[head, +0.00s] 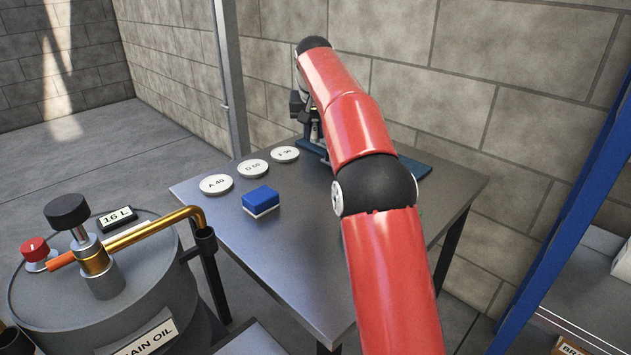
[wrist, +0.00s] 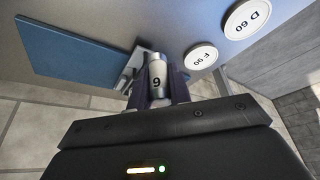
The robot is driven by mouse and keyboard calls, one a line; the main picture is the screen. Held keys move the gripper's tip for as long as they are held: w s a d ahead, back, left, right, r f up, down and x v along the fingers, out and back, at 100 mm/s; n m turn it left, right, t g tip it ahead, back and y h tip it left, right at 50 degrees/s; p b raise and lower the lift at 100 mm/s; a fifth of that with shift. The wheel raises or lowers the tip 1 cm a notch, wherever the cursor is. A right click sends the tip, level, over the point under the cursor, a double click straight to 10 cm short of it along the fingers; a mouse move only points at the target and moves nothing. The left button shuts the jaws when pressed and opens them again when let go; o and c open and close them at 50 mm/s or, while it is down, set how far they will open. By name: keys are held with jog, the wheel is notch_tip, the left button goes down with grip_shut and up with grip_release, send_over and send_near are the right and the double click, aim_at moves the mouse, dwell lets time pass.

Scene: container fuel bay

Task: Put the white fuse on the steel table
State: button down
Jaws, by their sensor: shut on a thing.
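The white fuse (wrist: 157,73), a small pale cylinder with a dark digit like 6 or 9, stands out in the wrist view between the fingers of my gripper (wrist: 158,88). My gripper is shut on it. A grey metal block or fixture (wrist: 136,64) is right beside the fuse; I cannot tell whether they touch. The steel table (head: 290,255) fills the middle of the head view.
A blue mat (head: 417,169) lies on the table's far right part. Round white discs A 40 (head: 216,184), D 60 (head: 253,168) and F 90 (head: 285,154) lie at the far left. A blue-and-white block (head: 261,200) sits nearer. An oil drum (head: 150,290) stands left; a blue shelf (head: 570,230) right.

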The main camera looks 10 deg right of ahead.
aim_at(315, 178)
notch_tip(315, 178, down, 12)
jog(key=b, duration=0.2)
jog(key=shift+r+b, duration=0.25)
jog(key=shift+b, duration=0.15)
jog(key=shift+f, duration=0.15)
jog(key=c, duration=1.3)
grip_release()
jog(key=shift+p+v, duration=0.9)
jog(key=shift+v, duration=5.3)
